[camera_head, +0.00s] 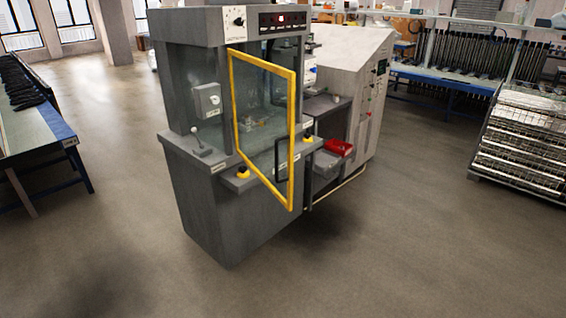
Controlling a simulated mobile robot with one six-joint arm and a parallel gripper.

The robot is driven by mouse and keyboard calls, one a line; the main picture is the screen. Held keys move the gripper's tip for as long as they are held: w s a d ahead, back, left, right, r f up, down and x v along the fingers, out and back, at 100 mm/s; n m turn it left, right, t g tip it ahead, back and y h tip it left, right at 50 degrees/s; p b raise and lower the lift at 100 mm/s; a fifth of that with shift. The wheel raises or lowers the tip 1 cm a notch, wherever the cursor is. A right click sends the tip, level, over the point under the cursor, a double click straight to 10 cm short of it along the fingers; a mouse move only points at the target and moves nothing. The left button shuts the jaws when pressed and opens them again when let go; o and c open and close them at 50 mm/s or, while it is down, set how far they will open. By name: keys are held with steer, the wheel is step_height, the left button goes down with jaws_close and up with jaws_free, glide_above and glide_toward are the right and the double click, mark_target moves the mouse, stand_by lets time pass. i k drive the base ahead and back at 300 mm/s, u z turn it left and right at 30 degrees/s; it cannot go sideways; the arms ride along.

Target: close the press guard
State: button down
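The press (205,200) is a grey machine standing in the middle of the head camera view. Its guard (292,130) is a clear panel in a yellow frame. The guard stands open, swung out from the front of the press, with its right edge nearest to me. A black handle (276,160) sits low near that right edge. Through the panel and the opening, parts of the press's work area show. My gripper is not in view, so its state is hidden.
A lever (199,143) and yellow-based buttons (243,172) sit on the press's front ledge. A red bin (338,148) is to its right, by a grey cabinet (352,75). A blue-edged bench (40,145) stands left, a rack (525,135) right. The floor in front is clear.

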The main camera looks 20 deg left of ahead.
mark_target(290, 75)
steer(key=z, duration=1.35)
steer(key=k, duration=0.15)
steer(key=u, duration=3.9)
steer(key=i, duration=1)
steer(key=u, duration=0.05)
steer(key=k, duration=0.25)
steer(key=u, duration=0.1)
